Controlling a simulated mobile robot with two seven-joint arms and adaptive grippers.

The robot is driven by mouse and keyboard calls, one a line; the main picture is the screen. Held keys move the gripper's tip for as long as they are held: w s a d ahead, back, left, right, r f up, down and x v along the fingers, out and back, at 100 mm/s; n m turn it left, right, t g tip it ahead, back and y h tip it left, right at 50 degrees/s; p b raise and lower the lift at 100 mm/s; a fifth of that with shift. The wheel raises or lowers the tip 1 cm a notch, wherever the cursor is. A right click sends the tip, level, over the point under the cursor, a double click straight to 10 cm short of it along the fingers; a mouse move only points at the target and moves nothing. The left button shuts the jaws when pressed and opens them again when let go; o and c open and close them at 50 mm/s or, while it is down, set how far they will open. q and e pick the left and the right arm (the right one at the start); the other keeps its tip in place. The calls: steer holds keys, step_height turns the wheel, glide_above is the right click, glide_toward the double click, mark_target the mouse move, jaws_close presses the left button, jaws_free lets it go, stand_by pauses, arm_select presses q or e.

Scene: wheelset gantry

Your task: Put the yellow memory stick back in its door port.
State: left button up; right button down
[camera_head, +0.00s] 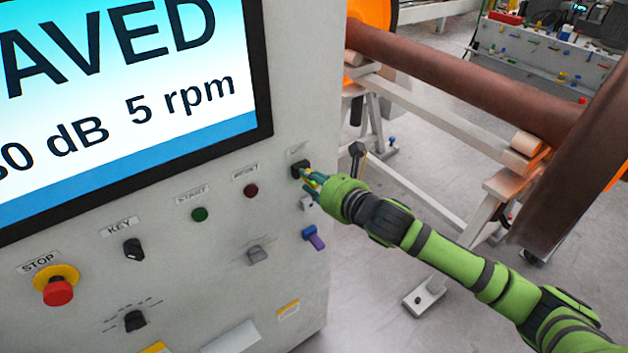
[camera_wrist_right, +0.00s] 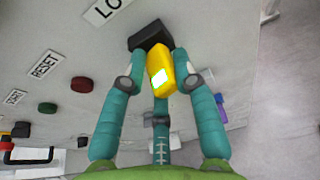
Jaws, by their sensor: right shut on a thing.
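The yellow memory stick (camera_wrist_right: 159,72) is between the teal fingers of my right gripper (camera_wrist_right: 155,75), which is shut on it. Its far end meets the black port block (camera_wrist_right: 150,33) on the panel, under a label starting "LO". I cannot tell how far the stick sits in the port. In the head view my right gripper (camera_head: 311,180) is at the black port block (camera_head: 299,169) near the panel's right edge, and its fingers hide most of the stick. My left gripper is in neither view.
The panel holds a red reset button (camera_head: 251,190), a green start button (camera_head: 199,214), a black key switch (camera_head: 133,249) and a red stop button (camera_head: 58,290). A purple stick (camera_head: 316,241) sits in a blue holder below the port. The large screen (camera_head: 130,100) shows "SAVED". Right of the panel stands the wheelset gantry.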

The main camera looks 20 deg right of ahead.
steer(key=shift+s+f, duration=0.1)
steer(key=shift+s, duration=0.05)
steer(key=shift+s+d+f, duration=0.1)
steer(key=shift+s, duration=0.15)
steer(key=shift+s+d, duration=0.15)
steer(key=shift+s, duration=0.25)
steer(key=shift+s+d, duration=0.1)
steer(key=shift+s, duration=0.05)
steer(key=shift+s+d+p, duration=0.1)
steer(key=shift+s+p, duration=0.05)
steer(key=shift+p, duration=0.15)
steer(key=shift+s+d, duration=0.3)
steer(key=shift+s, duration=0.3)
steer(key=shift+s+d, duration=0.15)
steer(key=shift+s, duration=0.2)
